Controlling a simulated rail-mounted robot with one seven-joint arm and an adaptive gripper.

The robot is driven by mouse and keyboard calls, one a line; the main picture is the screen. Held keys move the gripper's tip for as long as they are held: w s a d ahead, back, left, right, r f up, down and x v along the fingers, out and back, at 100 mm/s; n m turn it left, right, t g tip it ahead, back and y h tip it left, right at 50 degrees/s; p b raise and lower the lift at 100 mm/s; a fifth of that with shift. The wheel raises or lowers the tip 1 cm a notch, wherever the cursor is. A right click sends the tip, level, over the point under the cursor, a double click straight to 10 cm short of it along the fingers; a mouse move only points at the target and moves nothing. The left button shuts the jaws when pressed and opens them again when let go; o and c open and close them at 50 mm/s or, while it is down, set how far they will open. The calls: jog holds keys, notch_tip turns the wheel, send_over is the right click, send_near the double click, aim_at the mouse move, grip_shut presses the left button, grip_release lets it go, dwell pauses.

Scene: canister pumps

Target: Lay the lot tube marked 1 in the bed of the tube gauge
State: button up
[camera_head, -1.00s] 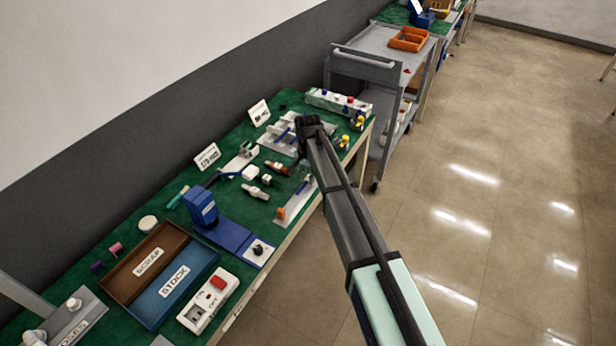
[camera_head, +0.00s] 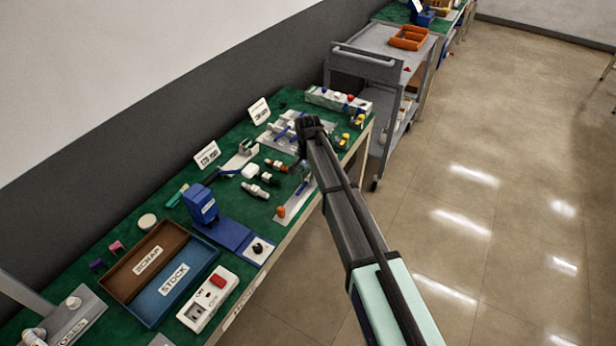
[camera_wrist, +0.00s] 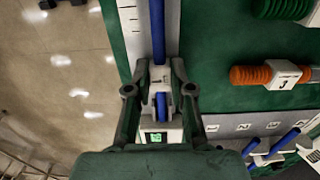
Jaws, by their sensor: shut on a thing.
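In the wrist view a blue tube (camera_wrist: 158,35) with a white label band marked 1 (camera_wrist: 160,78) runs up the picture. The tube gauge (camera_wrist: 133,22) is the long pale plate with scale marks along it, with a small green display (camera_wrist: 154,138) at the near end. The tube lies lengthwise over the gauge; whether it touches the bed I cannot tell. My gripper (camera_wrist: 160,74) is shut on the tube at its label band. In the head view the gauge (camera_head: 290,211) is at the table's front edge, the blue tube (camera_head: 304,185) over it, partly hidden by my arm.
An orange tube marked 3 (camera_wrist: 250,76) lies to the right on the green table, with a green ribbed piece (camera_wrist: 275,8) beyond. Scrap and stock trays (camera_head: 192,278) stand further left in the head view.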

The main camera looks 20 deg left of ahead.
jog(key=shift+f, duration=0.1)
jog(key=o, duration=0.9)
notch_tip(320, 180, up, 12)
dwell(0.3)
